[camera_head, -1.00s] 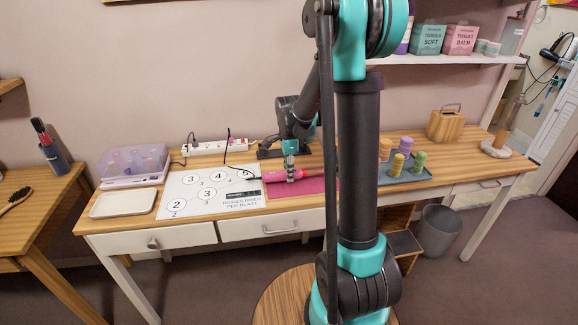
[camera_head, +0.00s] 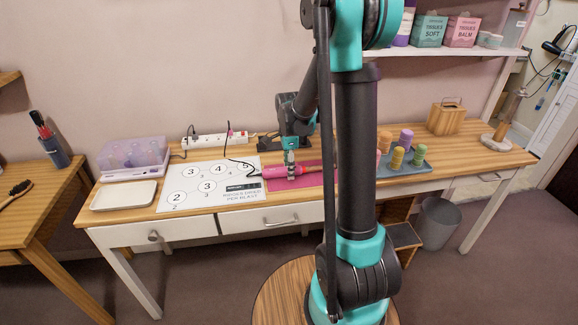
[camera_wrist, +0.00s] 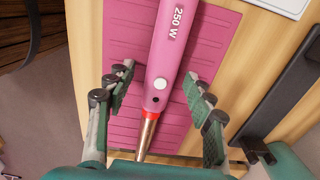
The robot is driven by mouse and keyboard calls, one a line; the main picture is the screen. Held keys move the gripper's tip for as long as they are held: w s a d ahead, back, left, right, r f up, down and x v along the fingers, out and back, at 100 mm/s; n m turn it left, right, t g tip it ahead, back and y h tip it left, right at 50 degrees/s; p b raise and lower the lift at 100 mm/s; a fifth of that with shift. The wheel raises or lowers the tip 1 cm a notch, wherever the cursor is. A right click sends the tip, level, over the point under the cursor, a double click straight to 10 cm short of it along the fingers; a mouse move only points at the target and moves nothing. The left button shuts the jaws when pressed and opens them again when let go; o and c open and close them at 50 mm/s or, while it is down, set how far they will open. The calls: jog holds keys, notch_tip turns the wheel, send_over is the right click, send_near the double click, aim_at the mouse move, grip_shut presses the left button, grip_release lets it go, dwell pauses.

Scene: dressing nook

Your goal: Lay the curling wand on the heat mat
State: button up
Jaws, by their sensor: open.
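The pink curling wand (camera_head: 276,171) lies along the pink heat mat (camera_head: 312,181) in the head view, its handle end to the left. In the wrist view, the wand (camera_wrist: 171,58) shows a "250 W" label, a white button, a red ring and a metal barrel. The ridged mat (camera_wrist: 125,22) is under it; I see no clear gap between them. My gripper (camera_wrist: 158,88) is open, with one finger on each side of the wand and space between. In the head view my gripper (camera_head: 290,168) is down at the wand. My palm hides the barrel's far end.
A white sheet with numbered circles (camera_head: 190,198) lies left of the mat. A power strip (camera_head: 216,139) is behind, with a dark stand (camera_head: 268,142) beside it. A tray of colored rollers (camera_head: 428,168) is at right. A pale dish (camera_head: 123,195) and purple case (camera_head: 135,158) are left.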

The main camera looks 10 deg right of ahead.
notch_tip(320, 180, up, 12)
dwell(0.7)
jog(key=s+d+f+n+t, duration=0.2)
jog(key=s+f+n, duration=0.3)
jog(key=s+n, duration=0.4)
jog(key=s+d+f+n+t, duration=0.2)
jog(key=s+f+n, duration=0.4)
jog(key=s+n, duration=0.3)
jog(key=s, duration=0.4)
